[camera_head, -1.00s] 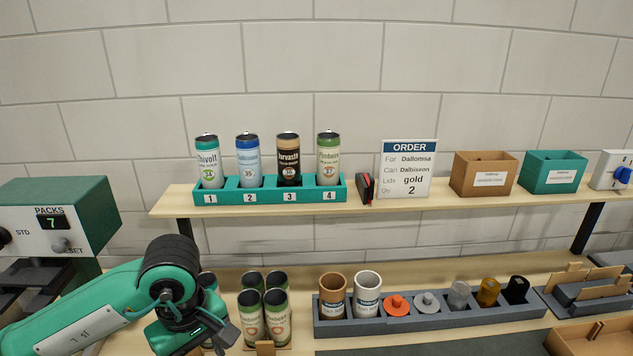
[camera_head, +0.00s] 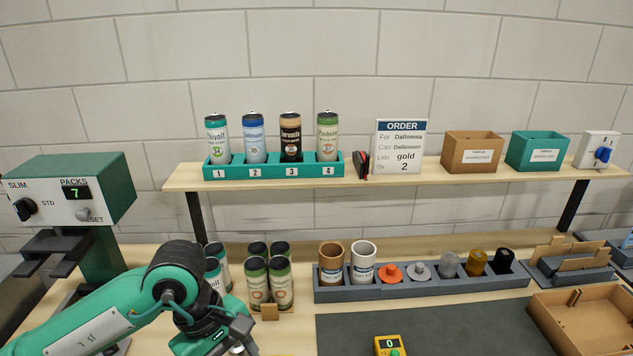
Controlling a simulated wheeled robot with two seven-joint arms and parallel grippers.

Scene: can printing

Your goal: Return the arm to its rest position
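My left arm comes in from the lower left, and its gripper (camera_head: 238,338) hangs low at the bottom of the view, over the table in front of the cans. Its fingers are partly cut off and blurred, so I cannot tell whether they are open or shut. Nothing is clearly seen between them. My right arm and gripper are not in view.
Several cans (camera_head: 257,285) stand close behind my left gripper. The packing machine (camera_head: 78,190) is at the left. A grey rack (camera_head: 420,291) holds cups and lids. A cardboard tray (camera_head: 590,325) is at the right. The dark mat (camera_head: 470,332) is mostly bare, with a yellow device (camera_head: 389,346).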

